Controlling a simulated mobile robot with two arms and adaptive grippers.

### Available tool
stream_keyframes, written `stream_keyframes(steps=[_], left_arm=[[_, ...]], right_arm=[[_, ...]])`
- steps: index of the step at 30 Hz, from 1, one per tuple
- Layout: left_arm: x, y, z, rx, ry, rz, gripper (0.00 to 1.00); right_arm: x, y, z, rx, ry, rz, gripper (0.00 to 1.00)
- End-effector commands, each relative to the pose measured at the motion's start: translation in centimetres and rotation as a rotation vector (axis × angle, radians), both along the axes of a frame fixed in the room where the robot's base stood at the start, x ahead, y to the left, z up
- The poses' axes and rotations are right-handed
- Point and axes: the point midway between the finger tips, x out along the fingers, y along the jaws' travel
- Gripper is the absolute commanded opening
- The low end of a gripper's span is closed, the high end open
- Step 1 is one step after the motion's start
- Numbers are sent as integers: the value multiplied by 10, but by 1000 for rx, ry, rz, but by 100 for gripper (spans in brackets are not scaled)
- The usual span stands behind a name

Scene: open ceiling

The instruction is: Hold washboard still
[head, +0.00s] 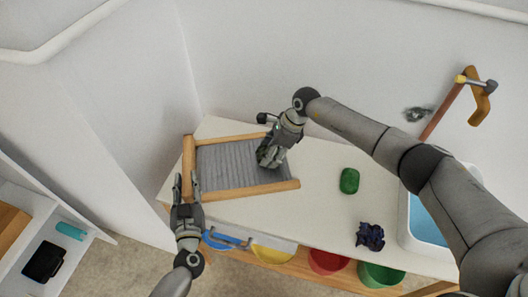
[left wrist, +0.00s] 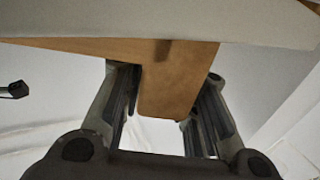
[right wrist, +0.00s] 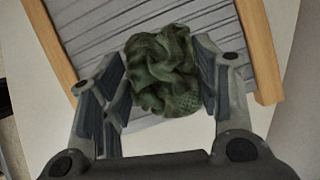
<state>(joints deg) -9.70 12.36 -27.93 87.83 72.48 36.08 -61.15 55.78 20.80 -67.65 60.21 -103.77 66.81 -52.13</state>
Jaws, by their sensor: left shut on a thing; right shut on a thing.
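The washboard (head: 222,163) lies on the white counter, a ribbed grey panel in a wooden frame. My left gripper (head: 186,186) is at its near left corner. In the left wrist view the fingers (left wrist: 160,110) are shut on the wooden frame of the washboard (left wrist: 178,85). My right gripper (head: 268,155) is over the right part of the ribbed panel. In the right wrist view its fingers (right wrist: 165,85) are shut on a crumpled dark green cloth (right wrist: 163,70), held over the washboard (right wrist: 100,45). I cannot tell whether the cloth touches the ribs.
A green lump (head: 349,181) and a dark blue crumpled cloth (head: 370,236) lie on the counter (head: 315,205).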

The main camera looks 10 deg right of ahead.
Motion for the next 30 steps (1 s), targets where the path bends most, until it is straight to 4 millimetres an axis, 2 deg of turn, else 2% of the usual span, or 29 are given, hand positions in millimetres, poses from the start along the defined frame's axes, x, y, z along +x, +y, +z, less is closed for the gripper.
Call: stream_keyframes(steps=[12, 30], left_arm=[[0, 0, 0, 1, 0, 0, 0], [0, 0, 0, 1, -1, -1, 0]], right_arm=[[2, -38, 0, -1, 0, 0, 38], [-2, 21, -1, 0, 0, 2, 38]])
